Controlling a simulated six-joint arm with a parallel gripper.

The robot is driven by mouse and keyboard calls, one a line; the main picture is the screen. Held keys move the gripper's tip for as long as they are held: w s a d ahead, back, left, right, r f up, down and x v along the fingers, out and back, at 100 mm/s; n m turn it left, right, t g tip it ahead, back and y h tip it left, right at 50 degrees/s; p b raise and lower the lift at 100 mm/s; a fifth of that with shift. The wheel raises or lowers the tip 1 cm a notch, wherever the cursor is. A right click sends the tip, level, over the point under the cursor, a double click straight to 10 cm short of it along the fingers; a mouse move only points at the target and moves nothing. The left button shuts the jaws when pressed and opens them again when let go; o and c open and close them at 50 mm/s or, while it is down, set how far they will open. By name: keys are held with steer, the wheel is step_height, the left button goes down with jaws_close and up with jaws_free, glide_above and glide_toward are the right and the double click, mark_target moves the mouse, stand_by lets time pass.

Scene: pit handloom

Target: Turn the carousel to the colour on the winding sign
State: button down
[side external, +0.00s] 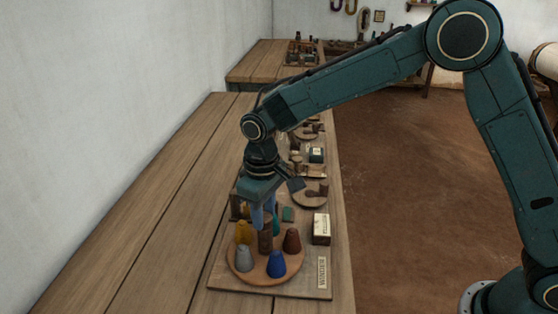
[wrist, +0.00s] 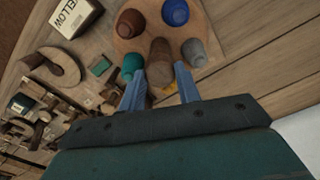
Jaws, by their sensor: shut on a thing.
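The round wooden carousel (side external: 245,274) lies on a board and carries cones: yellow (side external: 243,233), grey (side external: 244,259), blue (side external: 277,265), brown (side external: 291,241) and green (side external: 276,226). A brown post (side external: 265,238) stands upright at its centre. My gripper (side external: 264,220) points down and is shut on the post, one finger on each side, as the wrist view also shows (wrist: 160,82). In the wrist view the yellow cone (wrist: 170,88) is mostly hidden by the post and gripper. The winding sign (wrist: 76,14) is a cream block reading YELLOW; it stands right of the carousel in the side view (side external: 321,228).
A small lettered plate (side external: 322,272) lies at the board's right edge. A green pad (side external: 288,214) and a wooden disc piece (side external: 310,194) lie behind the carousel. More fittings run along the bench. The bench's left part (side external: 150,220) is clear, beside a white wall.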

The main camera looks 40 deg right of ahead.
steer(key=m, duration=0.6)
steer(key=shift+m, duration=0.3)
steer(key=m, duration=0.6)
steer(key=shift+r+m, duration=0.1)
steer(key=shift+m, duration=0.3)
steer(key=c, duration=1)
jaws_free()
step_height(320, 180, up, 14)
